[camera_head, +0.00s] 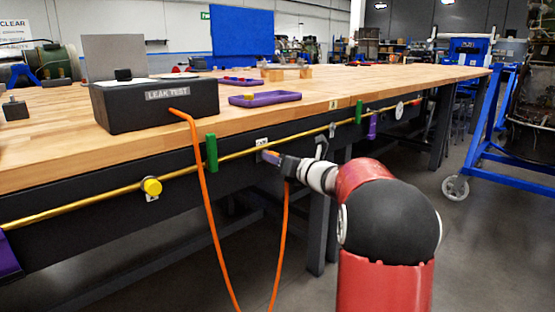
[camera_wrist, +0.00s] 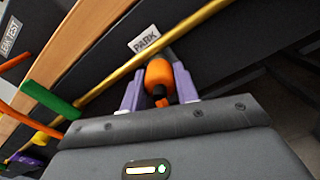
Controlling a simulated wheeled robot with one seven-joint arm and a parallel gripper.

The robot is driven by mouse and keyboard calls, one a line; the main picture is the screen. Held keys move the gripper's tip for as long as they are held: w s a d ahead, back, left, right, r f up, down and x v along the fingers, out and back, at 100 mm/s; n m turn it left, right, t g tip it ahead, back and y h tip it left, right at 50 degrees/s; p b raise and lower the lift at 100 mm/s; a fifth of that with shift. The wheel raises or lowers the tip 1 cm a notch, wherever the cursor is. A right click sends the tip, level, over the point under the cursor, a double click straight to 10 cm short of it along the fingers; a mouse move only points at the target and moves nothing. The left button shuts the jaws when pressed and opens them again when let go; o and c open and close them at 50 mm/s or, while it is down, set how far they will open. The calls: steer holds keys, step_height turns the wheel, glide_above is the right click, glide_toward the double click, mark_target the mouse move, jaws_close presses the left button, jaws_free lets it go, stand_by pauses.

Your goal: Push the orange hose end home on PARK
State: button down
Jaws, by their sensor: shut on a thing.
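The orange hose end (camera_wrist: 158,76) sits between the two purple fingers of my gripper (camera_wrist: 158,73), which is shut on it. In the wrist view it lies just below the white PARK label (camera_wrist: 144,40), close to the black table side. A dark grey part shows just beyond it; I cannot tell whether the two touch or how far the end is seated. In the head view my gripper (camera_head: 272,158) is at the table's front side by the label (camera_head: 262,142). The orange hose (camera_head: 207,215) hangs in a loop from the LEAK TEST box (camera_head: 155,102) to my gripper.
A yellow pipe (camera_head: 100,203) runs along the table side, with a green handle (camera_head: 211,152) and a yellow knob (camera_head: 152,186) to the left. A purple tray (camera_head: 265,98) lies on the wooden table. A blue wheeled frame (camera_head: 490,120) stands at right; floor between is open.

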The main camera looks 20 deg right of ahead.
steer(key=shift+w+a+r, duration=0.2)
steer(key=shift+w+r, duration=0.05)
steer(key=shift+r, duration=0.05)
steer(key=c, duration=1.2)
jaws_free()
steer(key=shift+w+a+f, duration=0.1)
steer(key=shift+w+f, duration=0.15)
steer(key=shift+w, duration=0.05)
steer(key=o, duration=0.4)
steer(key=shift+s, duration=0.1)
steer(key=shift+s+d, duration=0.1)
steer(key=shift+d, duration=0.1)
steer(key=v, duration=0.7)
steer(key=shift+b, duration=0.35)
